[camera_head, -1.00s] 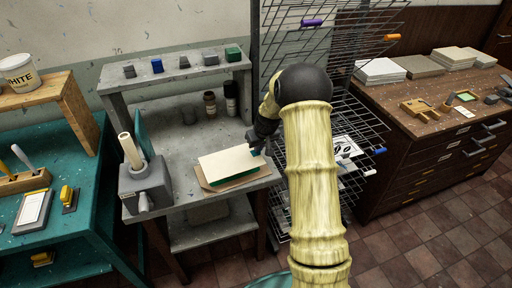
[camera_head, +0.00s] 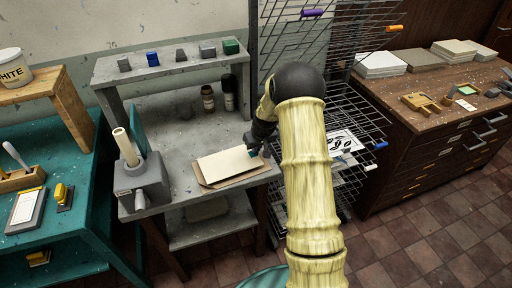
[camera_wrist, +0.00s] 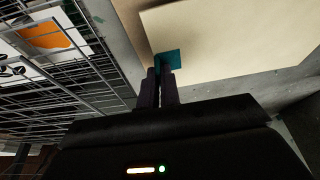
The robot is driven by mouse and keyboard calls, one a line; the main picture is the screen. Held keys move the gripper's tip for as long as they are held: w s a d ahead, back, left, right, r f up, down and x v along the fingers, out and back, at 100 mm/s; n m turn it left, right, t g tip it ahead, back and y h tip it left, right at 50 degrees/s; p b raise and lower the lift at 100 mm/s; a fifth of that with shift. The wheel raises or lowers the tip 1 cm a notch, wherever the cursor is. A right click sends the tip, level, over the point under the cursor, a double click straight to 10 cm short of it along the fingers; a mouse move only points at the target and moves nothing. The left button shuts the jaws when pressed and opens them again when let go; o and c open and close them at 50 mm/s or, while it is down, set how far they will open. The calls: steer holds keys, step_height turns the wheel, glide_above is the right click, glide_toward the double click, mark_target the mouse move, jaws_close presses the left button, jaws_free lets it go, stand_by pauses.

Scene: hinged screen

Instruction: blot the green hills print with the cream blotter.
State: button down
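The cream blotter (camera_head: 226,163) lies about flat over a brown board (camera_head: 238,181) on the grey bench. It also fills the upper right of the wrist view (camera_wrist: 235,40), with a teal tab (camera_wrist: 173,58) at its near edge. My gripper (camera_wrist: 158,75) has its fingers close together on this tab, and seems shut on it. In the head view, my gripper (camera_head: 257,147) is at the blotter's right edge, partly hidden by my arm. The green hills print is not visible now; the blotter covers the place where green showed before.
A wire rack (camera_head: 345,125) with prints stands right of the bench. A grey holder with a cream roll (camera_head: 145,182) stands left of the blotter. Bottles (camera_head: 209,99) and a raised shelf (camera_head: 170,68) with small blocks are behind. Some bare bench lies between.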

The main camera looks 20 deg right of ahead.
steer(key=shift+f, duration=0.45)
steer(key=shift+s+d+f+b, duration=0.1)
steer(key=shift+d+f+b, duration=0.05)
steer(key=shift+f+b, duration=0.15)
stand_by(0.7)
steer(key=c, duration=1.5)
jaws_free()
steer(key=shift+c, duration=0.2)
steer(key=shift+o, duration=0.3)
steer(key=shift+f, duration=0.1)
